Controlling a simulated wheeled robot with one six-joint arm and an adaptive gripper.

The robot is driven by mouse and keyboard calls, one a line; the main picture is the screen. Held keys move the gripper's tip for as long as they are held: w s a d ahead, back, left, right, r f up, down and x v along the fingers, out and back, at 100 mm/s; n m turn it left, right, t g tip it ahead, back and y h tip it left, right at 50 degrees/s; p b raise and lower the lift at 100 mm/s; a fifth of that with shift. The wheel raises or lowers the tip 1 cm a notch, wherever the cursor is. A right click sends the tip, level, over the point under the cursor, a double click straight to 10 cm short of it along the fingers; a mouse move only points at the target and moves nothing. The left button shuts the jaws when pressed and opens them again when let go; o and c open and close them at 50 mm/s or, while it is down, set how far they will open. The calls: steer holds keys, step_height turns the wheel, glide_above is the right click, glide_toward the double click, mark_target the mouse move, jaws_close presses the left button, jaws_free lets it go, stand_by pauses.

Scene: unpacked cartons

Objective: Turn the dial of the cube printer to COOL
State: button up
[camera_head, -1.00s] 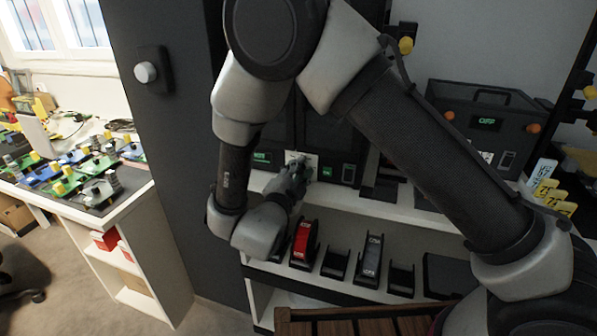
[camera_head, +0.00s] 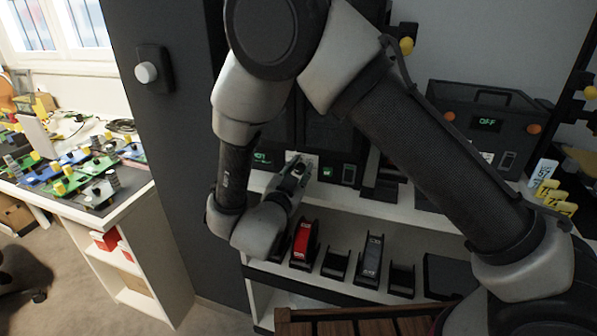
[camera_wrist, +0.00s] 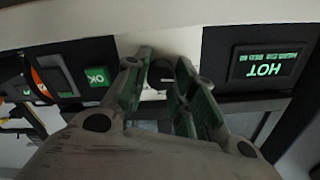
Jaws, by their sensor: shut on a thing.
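The cube printer's dark front (camera_head: 318,133) stands on the white shelf, partly hidden behind my arm. In the wrist view its screen (camera_wrist: 265,65) shows HOT in green, upside down, with a smaller line I cannot read surely. The round dark dial (camera_wrist: 160,73) sits on a pale plate between my fingers. My gripper (camera_wrist: 163,65) is shut on the dial, its fingers covering the dial's sides. In the head view my gripper (camera_head: 299,164) reaches the printer's front and hides the dial. A green OK button (camera_wrist: 96,77) is beside it.
A second dark machine (camera_head: 470,118) at the right has a screen reading OFF. Black holders (camera_head: 335,263), one with a red piece (camera_head: 303,243), stand on the lower shelf. A dark panel with a round white knob (camera_head: 146,72) is at the left.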

steer(key=shift+n, duration=0.6)
steer(key=o, duration=0.7)
steer(key=shift+o, duration=0.2)
steer(key=v, duration=1.2)
